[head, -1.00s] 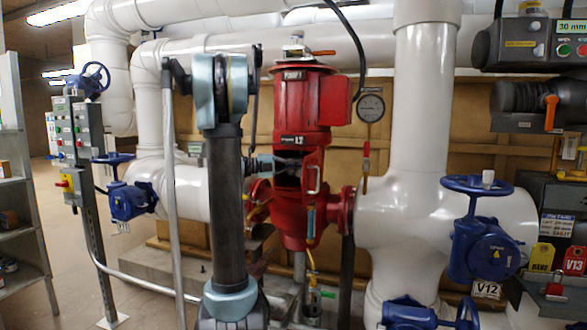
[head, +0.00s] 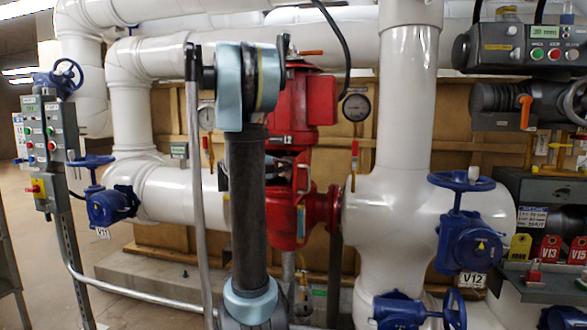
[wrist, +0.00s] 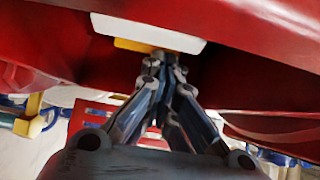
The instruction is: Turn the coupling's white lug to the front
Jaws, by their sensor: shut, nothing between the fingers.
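The red pump (head: 300,105) stands upright behind my arm in the head view. Its side opening (head: 303,175), where the coupling sits, is largely covered by my arm, and I cannot make out the coupling there. In the wrist view my gripper (wrist: 165,68) is shut and empty, its fingertips close under a red part (wrist: 240,28) of the pump. A white block (wrist: 148,32) with a yellow piece (wrist: 138,46) below it lies just beyond the fingertips. I cannot tell whether this block is the lug, or whether the fingers touch it.
Blue handwheel valves stand left (head: 108,205) and right (head: 470,240) of the pump on thick white pipes (head: 400,200). A gauge (head: 356,107) hangs right of the pump. A control box (head: 520,48) is at the upper right. Open floor (head: 100,262) shows at the left.

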